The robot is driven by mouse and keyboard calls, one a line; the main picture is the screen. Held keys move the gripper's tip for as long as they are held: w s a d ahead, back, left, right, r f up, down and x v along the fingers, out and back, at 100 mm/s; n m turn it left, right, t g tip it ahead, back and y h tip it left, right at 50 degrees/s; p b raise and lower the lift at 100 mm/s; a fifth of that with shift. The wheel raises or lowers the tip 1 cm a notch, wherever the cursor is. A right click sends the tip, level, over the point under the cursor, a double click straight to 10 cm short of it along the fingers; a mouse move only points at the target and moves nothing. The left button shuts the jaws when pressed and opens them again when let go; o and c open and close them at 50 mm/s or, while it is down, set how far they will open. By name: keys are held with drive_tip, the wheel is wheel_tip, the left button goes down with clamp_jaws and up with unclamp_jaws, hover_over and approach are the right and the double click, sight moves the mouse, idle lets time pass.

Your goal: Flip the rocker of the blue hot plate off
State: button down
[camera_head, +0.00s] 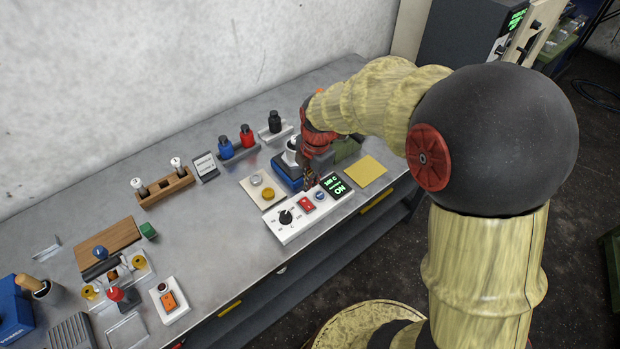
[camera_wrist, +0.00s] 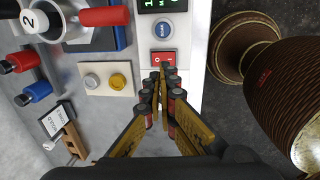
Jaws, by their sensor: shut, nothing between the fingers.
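The blue hot plate (camera_head: 285,183) sits on the bench with a white vessel on it, partly behind my gripper. In the wrist view the red rocker (camera_wrist: 163,57) lies just beyond the tips of my gripper (camera_wrist: 165,72). The gripper is shut and empty, its tips at the rocker's near edge; I cannot tell whether they touch it.
A beige pad (camera_head: 257,200) with a grey and a yellow button lies left of the hot plate. Blue, red and black bottles stand behind. A yellow sheet (camera_head: 365,171) lies to the right. The bench's front edge is close to the panel.

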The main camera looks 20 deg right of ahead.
sight(309, 205)
drive_tip(key=f, duration=0.3)
drive_tip(key=w+f+b, duration=0.1)
drive_tip(key=f, duration=0.5)
drive_tip(key=shift+w+a+f+b, duration=0.1)
drive_tip(key=shift+w+a+b, duration=0.1)
drive_tip(key=shift+b, duration=0.2)
drive_tip(key=shift+p, duration=0.45)
drive_tip(key=shift+w+a+f+g+p, duration=0.1)
drive_tip(key=shift+g+p, duration=0.3)
drive_tip(key=shift+p, duration=0.1)
drive_tip(key=shift+f, duration=0.25)
drive_tip(key=shift+s+d, duration=0.3)
drive_tip(key=shift+s, duration=0.55)
